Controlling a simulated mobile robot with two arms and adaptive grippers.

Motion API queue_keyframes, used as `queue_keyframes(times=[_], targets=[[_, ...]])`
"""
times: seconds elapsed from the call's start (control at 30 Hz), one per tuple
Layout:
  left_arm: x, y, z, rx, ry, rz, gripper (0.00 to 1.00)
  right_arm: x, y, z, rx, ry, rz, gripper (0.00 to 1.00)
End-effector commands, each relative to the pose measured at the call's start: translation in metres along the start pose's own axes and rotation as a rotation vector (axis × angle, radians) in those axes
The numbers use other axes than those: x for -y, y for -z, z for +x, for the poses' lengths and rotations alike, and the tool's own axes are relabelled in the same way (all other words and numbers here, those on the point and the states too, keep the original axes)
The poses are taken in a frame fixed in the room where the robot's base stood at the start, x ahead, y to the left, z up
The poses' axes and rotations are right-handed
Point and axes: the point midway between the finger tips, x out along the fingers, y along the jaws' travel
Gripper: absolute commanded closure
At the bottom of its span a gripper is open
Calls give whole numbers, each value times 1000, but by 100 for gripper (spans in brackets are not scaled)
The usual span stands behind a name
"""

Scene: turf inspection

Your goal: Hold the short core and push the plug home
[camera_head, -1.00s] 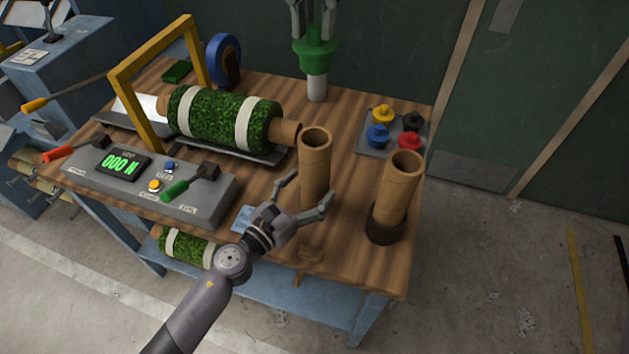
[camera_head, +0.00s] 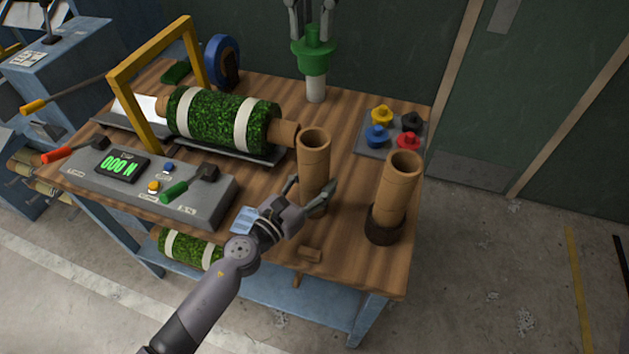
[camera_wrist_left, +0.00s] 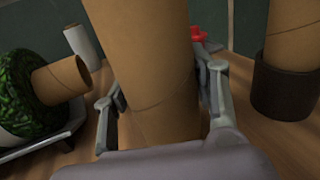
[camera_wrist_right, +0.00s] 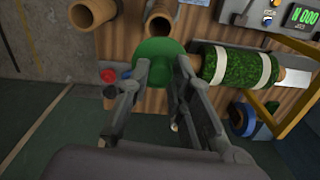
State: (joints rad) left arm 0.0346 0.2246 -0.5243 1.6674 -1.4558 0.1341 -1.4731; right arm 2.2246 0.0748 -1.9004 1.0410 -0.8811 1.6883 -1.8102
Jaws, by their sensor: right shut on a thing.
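A brown cardboard core (camera_head: 314,155) stands upright on the wooden bench and fills the middle of the left wrist view (camera_wrist_left: 150,70). My left gripper (camera_head: 312,192) has its fingers on either side of the core, low down, spread around it; contact is not clear. My right gripper (camera_head: 314,22) is shut on a green plug (camera_head: 314,58), at the back of the bench. The plug also shows in the right wrist view (camera_wrist_right: 158,52). A second core (camera_head: 400,185) stands in a dark collar (camera_head: 384,226) to the right. The cores' open tops show no plug.
A white cylinder (camera_head: 316,90) shows directly below the plug. A grey tray (camera_head: 369,146) holds several coloured plugs. A turf roll (camera_head: 222,120) on a core lies left, behind a control box (camera_head: 205,205) with levers and a yellow frame (camera_head: 126,95).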

Motion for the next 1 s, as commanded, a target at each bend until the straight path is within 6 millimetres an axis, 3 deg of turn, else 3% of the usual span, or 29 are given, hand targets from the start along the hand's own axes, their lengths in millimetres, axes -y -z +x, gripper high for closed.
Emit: queue_keyframes(times=[0.47,1.0], targets=[[0,0,0,0,0,0,82,0,0,0,0,0,0,100],[0,0,0,0,0,0,83,0,-1,0,0,1,1,100]])
